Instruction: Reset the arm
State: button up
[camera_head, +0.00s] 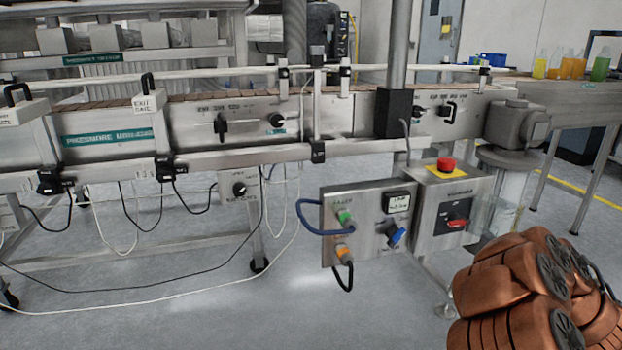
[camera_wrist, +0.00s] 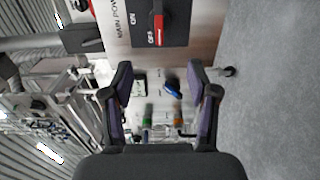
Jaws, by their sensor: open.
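My arm (camera_head: 530,290) shows at the lower right of the head view as copper-coloured links; my gripper's fingers are not visible there. In the wrist view my gripper (camera_wrist: 162,80) is open, with two dark, purple-lined fingers apart and nothing between them touching. Beyond the fingers is the filler's control panel, with a blue knob (camera_wrist: 172,88) and a small display (camera_wrist: 138,86). The main power switch, with a red handle (camera_wrist: 158,28), is at the top of the wrist view. In the head view its box (camera_head: 450,213) carries a red emergency button (camera_head: 446,164).
The filler panel (camera_head: 370,225) hangs below the conveyor (camera_head: 240,125), with a blue cable (camera_head: 312,231) and connectors on its front. Loose cables hang under the conveyor on the left. Bottles (camera_head: 565,67) stand on a surface at the back right. Floor (camera_head: 290,310) in front is clear.

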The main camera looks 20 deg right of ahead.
jog(key=w+d+r+m+g+h+p, duration=0.1)
jog(key=w+r+m+g+h+p, duration=0.2)
jog(key=r+p, duration=0.55)
jog(key=w+d+r+m+h+p, duration=0.1)
jog(key=d+r+m+h+p, duration=0.25)
jog(key=r, duration=0.75)
jog(key=s+a+r+m+g+h+p, duration=0.1)
jog(key=a+r+m+g+h+p, duration=0.15)
jog(key=r+p, duration=0.35)
jog(key=s+a+r+m+g+h+p, duration=0.1)
jog(key=a+r+m+g+p, duration=0.15)
jog(key=r+p, duration=0.3)
jog(key=s+a+r+m+g+y+p, duration=0.2)
jog(key=s+a+p, duration=0.6)
jog(key=a, duration=0.5)
jog(key=s+a+r+m+g+y+p, duration=0.2)
jog(key=s+a+r+g+y+p, duration=0.3)
jog(key=a, duration=0.9)
jog(key=s+a+r+m+g+y+p, duration=0.2)
jog(key=s+a+r+p, duration=0.6)
jog(key=s+a+p, duration=0.5)
jog(key=s+a+g+y, duration=0.1)
jog(key=g, duration=0.1)
jog(key=shift+s+a+g, duration=0.25)
jog(key=shift+s+g, duration=0.05)
jog(key=shift+s+a+m, duration=0.15)
jog(key=shift+s+m, duration=0.05)
jog(key=shift+m, duration=0.05)
jog(key=shift+c, duration=0.2)
